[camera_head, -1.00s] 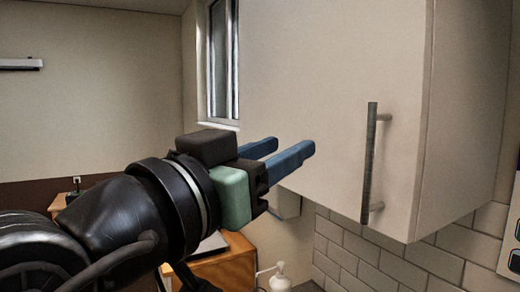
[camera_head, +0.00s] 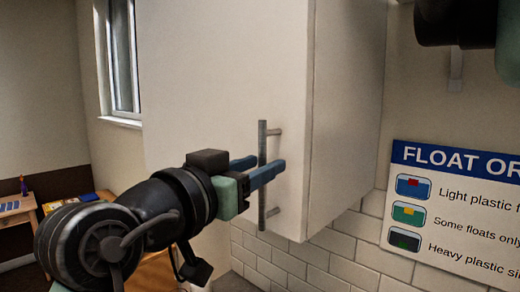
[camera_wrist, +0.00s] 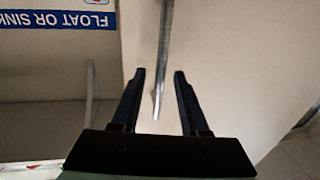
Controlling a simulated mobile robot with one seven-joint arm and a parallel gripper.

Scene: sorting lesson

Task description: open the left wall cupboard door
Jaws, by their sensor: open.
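The wall cupboard door (camera_head: 215,75) is a plain cream panel and looks shut. Its vertical metal bar handle (camera_head: 262,135) stands near the door's lower right edge. My gripper (camera_head: 270,162) is at the handle with its blue fingers open, one on each side of the bar. The near finger hides part of the bar's middle. In the wrist view the handle bar (camera_wrist: 164,60) runs between the two spread fingertips (camera_wrist: 160,73), with a gap on both sides. I cannot tell whether either finger touches it.
A "FLOAT OR SINK" sign (camera_head: 455,215) is on the wall right of the cupboard. White tiles (camera_head: 335,258) line the wall below. A window (camera_head: 122,60) is at the left, and a small wooden table (camera_head: 18,212) stands at the far left.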

